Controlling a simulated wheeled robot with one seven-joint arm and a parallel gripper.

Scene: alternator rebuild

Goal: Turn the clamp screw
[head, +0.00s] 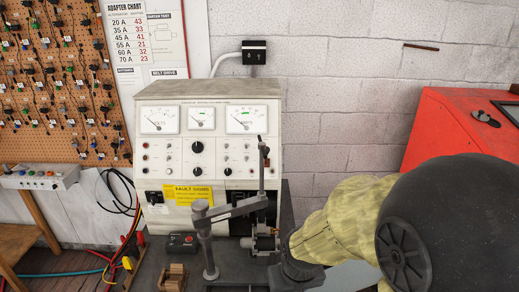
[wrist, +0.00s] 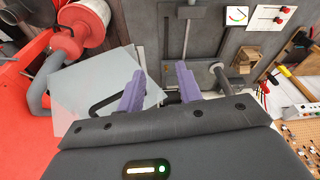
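The clamp stands on the dark bench in front of the tester, with a grey post (head: 207,245), a slanted arm (head: 238,208) and an upright rod (head: 262,170) at the arm's right end. I cannot tell for sure which part is the clamp screw. A small metal unit (head: 264,240) sits below the rod. My gripper (wrist: 160,92) is open and empty in the wrist view, its two purple fingers apart. In the head view my dark wrist is right of the clamp, and the fingertips are hidden. A grey post also shows beyond the fingers in the wrist view (wrist: 225,85).
The tester (head: 210,150) with gauges and knobs stands behind the clamp. A red cabinet (head: 440,115) is at the right. A small black box (head: 182,243) and a wooden block (head: 172,278) lie left of the post. Cables (head: 118,190) hang further left.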

